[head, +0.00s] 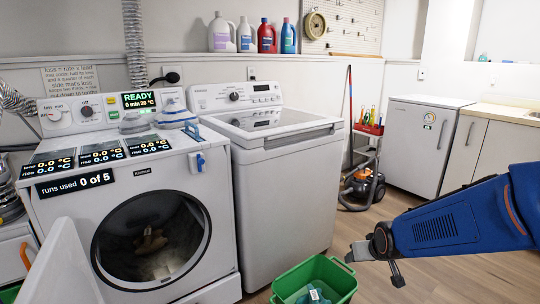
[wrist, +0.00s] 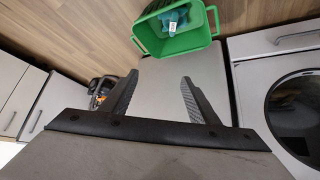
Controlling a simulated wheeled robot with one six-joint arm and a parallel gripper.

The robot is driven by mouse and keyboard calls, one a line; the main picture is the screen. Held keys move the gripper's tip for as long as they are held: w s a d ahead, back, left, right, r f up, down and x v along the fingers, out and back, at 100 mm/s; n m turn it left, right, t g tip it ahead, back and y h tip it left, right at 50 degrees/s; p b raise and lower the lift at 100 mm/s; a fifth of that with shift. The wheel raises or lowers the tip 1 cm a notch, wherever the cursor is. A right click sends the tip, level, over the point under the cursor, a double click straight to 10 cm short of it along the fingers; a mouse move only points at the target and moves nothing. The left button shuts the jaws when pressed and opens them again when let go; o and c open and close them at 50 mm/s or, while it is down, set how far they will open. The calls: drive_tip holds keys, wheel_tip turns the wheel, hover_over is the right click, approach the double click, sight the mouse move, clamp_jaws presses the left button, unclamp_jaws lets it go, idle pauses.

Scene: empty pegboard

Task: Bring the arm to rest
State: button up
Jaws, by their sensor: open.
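The green basket (wrist: 180,42) shows beyond the fingertips there, with teal items inside. I cannot tell the exact height of my gripper above the floor.
A vacuum cleaner (head: 362,188) and a small white cabinet (head: 418,145) stand behind. Wooden floor (head: 450,275) is clear around my arm.

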drive_tip(key=s+r+g, duration=0.1)
drive_tip(key=s+r, duration=0.4)
drive_tip(key=s, duration=0.8)
drive_tip(key=s+r+g, duration=0.1)
drive_tip(key=s+r, duration=0.3)
drive_tip(key=s, duration=0.9)
drive_tip(key=shift+s+d+r+m+g, duration=0.3)
drive_tip(key=shift+r+g, duration=0.05)
drive_tip(key=shift+g, duration=0.05)
drive_tip(key=shift+a, duration=0.1)
